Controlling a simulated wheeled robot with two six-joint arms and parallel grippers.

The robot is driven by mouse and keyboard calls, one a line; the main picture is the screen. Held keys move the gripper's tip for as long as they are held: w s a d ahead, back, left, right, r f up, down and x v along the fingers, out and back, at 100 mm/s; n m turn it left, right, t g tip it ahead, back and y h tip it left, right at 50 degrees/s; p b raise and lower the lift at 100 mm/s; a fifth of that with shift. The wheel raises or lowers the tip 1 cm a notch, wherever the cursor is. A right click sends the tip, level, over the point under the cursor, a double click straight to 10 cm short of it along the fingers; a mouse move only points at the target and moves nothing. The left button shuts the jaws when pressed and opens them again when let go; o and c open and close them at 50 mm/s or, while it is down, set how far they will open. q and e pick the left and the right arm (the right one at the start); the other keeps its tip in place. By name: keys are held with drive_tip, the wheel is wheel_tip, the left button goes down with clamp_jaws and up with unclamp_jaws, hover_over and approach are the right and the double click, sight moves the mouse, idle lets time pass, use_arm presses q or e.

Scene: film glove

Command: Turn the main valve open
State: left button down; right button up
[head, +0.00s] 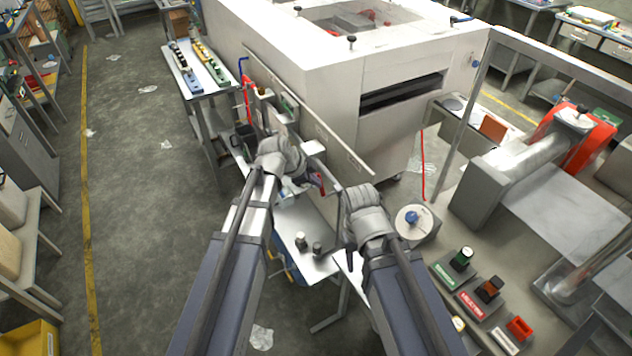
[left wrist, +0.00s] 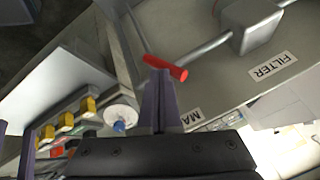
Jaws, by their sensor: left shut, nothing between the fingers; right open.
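The main valve's red handle (left wrist: 168,67) shows in the left wrist view as a short red bar beside a grey pipe. A partly hidden label starting "MA" (left wrist: 190,117) is near it. My left gripper (left wrist: 160,85) is shut and empty, its fingertips overlapping the handle in this view; I cannot tell if they touch. In the head view my left gripper (head: 303,184) is at the panel, close to a small red part (head: 321,183). My right gripper (head: 349,255) is open and empty, to the right of it and mostly hidden behind its own wrist.
A "FILTER" label (left wrist: 272,65) and grey filter box (left wrist: 248,22) adjoin the pipe. Several yellow-topped parts (left wrist: 66,122) and a white round part with a blue knob (left wrist: 119,118) are near. A big white machine (head: 300,60) stands behind; open floor (head: 135,200) lies left.

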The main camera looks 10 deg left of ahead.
use_arm(q)
drive_tip(key=shift+w, duration=0.15)
drive_tip(key=w+a+f+n+g+h+b, duration=0.1)
drive_tip(key=w+a+f+g+h+b, duration=0.2)
drive_tip(key=w+f+g+b, duration=0.1)
drive_tip(key=shift+w+a+n+b, duration=0.2)
drive_tip(key=shift+n+b, duration=0.1)
drive_tip(key=shift+b, duration=0.35)
use_arm(e)
drive_tip(key=shift+f, duration=2.6)
use_arm(q)
drive_tip(key=shift+f, duration=0.15)
use_arm(e)
drive_tip(key=shift+f, duration=0.15)
use_arm(q)
drive_tip(key=shift+s+d, duration=0.45)
drive_tip(key=shift+s, duration=0.3)
use_arm(e)
drive_tip(key=shift+a, duration=0.1)
